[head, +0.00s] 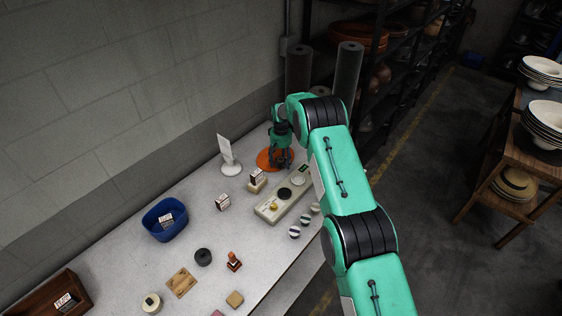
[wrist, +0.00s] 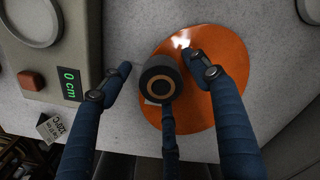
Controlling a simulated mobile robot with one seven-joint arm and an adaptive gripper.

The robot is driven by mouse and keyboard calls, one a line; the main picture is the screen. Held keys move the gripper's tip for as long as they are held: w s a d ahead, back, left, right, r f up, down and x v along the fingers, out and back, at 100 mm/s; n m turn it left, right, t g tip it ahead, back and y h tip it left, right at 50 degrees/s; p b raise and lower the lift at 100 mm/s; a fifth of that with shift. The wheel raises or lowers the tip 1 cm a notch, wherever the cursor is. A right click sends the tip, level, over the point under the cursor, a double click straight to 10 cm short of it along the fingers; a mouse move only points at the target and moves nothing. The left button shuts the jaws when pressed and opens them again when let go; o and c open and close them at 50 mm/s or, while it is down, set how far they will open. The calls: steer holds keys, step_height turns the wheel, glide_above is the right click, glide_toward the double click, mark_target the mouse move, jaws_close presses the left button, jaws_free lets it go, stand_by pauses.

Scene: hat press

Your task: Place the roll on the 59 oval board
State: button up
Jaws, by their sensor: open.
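A dark round roll (wrist: 152,88) with a tan ring on its end shows in the wrist view, at the left edge of an orange disc (wrist: 232,85). My gripper (wrist: 161,66) is open, with one finger on each side of the roll and a third below it. No grip on the roll shows. In the head view my gripper (head: 282,160) is low over the orange disc (head: 263,159) at the table's far end and hides the roll. I cannot read a 59 on anything, so I cannot tell which thing is the 59 oval board.
A pale device (head: 283,200) with a green "0 cm" display (wrist: 70,84) stands beside the disc. A white stand (head: 230,166), a blue bowl (head: 153,229), a dark round piece (head: 203,257) and a wooden plate (head: 181,283) share the table (head: 120,270). Tall dark rolls (head: 347,75) stand behind.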

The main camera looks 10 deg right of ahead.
mark_target(281, 159)
step_height(281, 159, up, 12)
stand_by(0.6)
steer(key=shift+r, duration=0.1)
stand_by(0.6)
